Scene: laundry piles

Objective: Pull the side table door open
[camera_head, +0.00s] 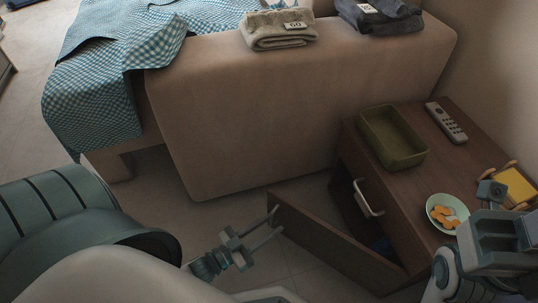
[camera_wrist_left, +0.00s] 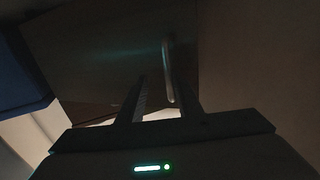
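The side table (camera_head: 410,185) is brown wood and stands at the right in the head view. Its door (camera_head: 335,243) is swung out from the front, with an open dark compartment behind it. A pale bar handle (camera_head: 368,197) shows on the table's upper front. My left gripper (camera_head: 279,217) is by the door's free end, its two fingers apart. In the left wrist view, the fingers (camera_wrist_left: 165,85) are spread with a bar handle (camera_wrist_left: 168,68) between them in the picture; contact cannot be told. My right gripper (camera_head: 490,195) shows partly at the right edge, its fingers unclear.
On the table are a green tray (camera_head: 365,130), a remote (camera_head: 446,122), a bowl with orange pieces (camera_head: 436,204) and a yellow item (camera_head: 515,185). A checked cloth (camera_head: 95,100) hangs at left.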

